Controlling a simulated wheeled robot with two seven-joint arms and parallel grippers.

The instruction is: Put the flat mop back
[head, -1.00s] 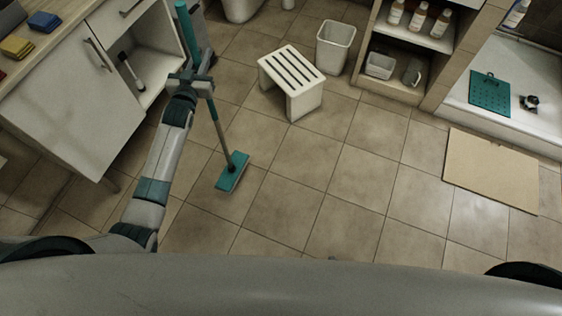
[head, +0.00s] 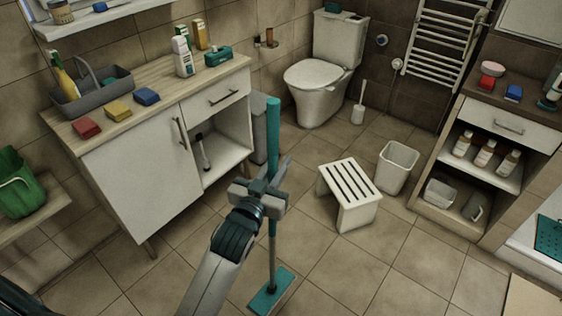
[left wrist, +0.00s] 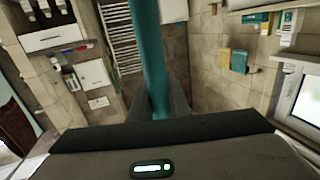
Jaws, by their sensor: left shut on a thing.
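The flat mop (head: 273,140) stands close to upright, with a teal upper handle, a grey lower pole and a flat teal head (head: 271,291) low over or on the floor tiles. I cannot tell whether the head touches the floor. My left gripper (head: 267,183) is shut on the handle at mid-height. The teal handle also shows in the left wrist view (left wrist: 150,60), running up between the fingers (left wrist: 160,105). My right gripper is out of view.
A white cabinet (head: 140,185) with an open niche stands left of the mop. A white slatted stool (head: 350,192) and a bin (head: 396,168) stand to the right. A toilet (head: 325,85) is at the back. Floor tiles (head: 345,270) in front of the stool are clear.

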